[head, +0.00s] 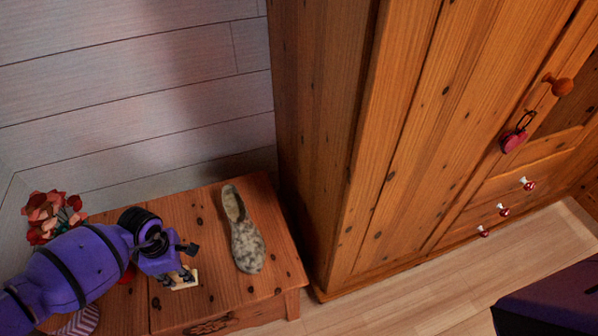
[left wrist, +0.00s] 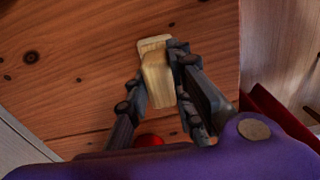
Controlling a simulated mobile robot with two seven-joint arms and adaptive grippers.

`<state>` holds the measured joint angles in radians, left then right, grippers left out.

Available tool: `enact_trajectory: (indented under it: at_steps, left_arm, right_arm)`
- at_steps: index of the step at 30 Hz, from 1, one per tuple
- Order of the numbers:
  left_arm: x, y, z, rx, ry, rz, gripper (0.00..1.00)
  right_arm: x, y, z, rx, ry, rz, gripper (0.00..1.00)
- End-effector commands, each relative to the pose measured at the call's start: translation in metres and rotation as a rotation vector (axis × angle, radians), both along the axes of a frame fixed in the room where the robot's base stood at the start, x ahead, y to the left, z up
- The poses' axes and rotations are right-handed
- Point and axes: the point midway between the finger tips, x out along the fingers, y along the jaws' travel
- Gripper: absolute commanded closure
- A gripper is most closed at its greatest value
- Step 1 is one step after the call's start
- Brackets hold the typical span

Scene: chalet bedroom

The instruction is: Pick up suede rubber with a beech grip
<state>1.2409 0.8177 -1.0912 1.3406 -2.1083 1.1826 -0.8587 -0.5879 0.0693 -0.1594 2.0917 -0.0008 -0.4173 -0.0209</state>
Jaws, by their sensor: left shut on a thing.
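The suede rubber with a beech grip (head: 184,284) is a small pale wooden block at the front of the wooden bench top (head: 222,290). In the left wrist view the rubber (left wrist: 158,78) shows light wood grain and sits between the two dark fingers. My left gripper (head: 182,270) is shut on it from above; in the left wrist view the gripper (left wrist: 160,92) has a finger on each side of it. I cannot tell whether the block touches the bench top. My right gripper is not in view.
A speckled grey shoe (head: 246,243) lies right of the gripper on the bench. Red flowers (head: 52,215) stand at the back left, and a striped item (head: 80,322) is at the front left. A tall wooden wardrobe (head: 320,130) rises on the right. Floor (head: 400,300) shows in front.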

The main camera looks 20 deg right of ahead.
Motion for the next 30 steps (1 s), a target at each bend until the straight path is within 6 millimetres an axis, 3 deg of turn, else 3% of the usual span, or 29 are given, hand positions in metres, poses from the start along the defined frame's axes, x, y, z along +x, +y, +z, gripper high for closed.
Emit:
enact_trajectory:
  at_steps: [5,10,18,24,30]
  left_arm:
    - [0.001,0.0,0.007,0.0,-0.002,0.0,1.0]
    - [0.002,0.0,0.033,-0.002,-0.005,-0.002,1.0]
    - [-0.041,-0.033,0.097,-0.002,-0.005,-0.006,1.0]
    - [-0.081,-0.064,0.114,-0.003,-0.001,-0.006,1.0]
    - [-0.103,-0.081,0.126,-0.002,-0.001,-0.003,1.0]
  right_arm:
    - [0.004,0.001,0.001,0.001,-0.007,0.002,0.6]
    - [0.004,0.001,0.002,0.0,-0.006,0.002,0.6]
    - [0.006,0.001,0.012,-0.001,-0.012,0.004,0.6]
    - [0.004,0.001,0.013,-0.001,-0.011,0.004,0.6]
    - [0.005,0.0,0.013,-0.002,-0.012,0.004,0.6]
